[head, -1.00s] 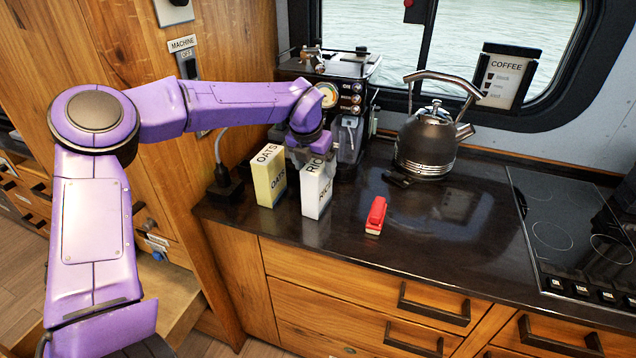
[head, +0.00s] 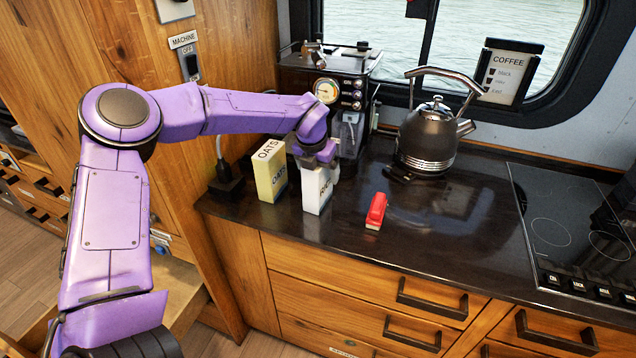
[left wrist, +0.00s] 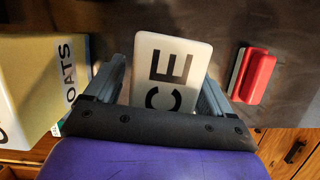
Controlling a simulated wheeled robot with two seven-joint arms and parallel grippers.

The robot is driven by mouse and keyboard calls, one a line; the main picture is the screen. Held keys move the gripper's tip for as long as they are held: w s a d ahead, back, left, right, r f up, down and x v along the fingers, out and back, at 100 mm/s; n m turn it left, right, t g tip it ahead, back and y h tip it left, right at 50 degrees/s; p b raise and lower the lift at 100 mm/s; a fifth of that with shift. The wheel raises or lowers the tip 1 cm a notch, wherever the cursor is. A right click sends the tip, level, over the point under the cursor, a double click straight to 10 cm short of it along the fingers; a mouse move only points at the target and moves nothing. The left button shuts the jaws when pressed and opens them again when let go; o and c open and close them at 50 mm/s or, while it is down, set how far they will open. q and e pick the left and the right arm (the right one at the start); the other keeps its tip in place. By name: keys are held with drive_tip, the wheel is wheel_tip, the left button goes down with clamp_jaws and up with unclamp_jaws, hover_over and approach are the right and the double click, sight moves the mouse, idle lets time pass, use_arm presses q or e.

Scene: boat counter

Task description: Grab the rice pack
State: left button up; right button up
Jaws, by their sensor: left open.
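The white rice pack (head: 313,193) stands upright on the dark counter in the head view, just right of the yellow oats pack (head: 270,173). My left gripper (head: 318,160) is over the top of the rice pack and hides part of it. In the left wrist view, the top of the rice pack (left wrist: 172,72), with the letters "CE", lies between the two open fingers of my left gripper (left wrist: 162,88). The oats pack (left wrist: 40,75) is close on the left there. My right gripper does not show.
A red object (head: 376,210) lies on the counter right of the rice pack; it also shows in the left wrist view (left wrist: 257,77). A coffee machine (head: 330,85) and a kettle (head: 428,135) stand behind. A cooktop (head: 565,230) is at the right. The front counter middle is clear.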

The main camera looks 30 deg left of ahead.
use_arm(q)
drive_tip(key=shift+w+r, duration=0.1)
drive_tip(key=c, duration=1.5)
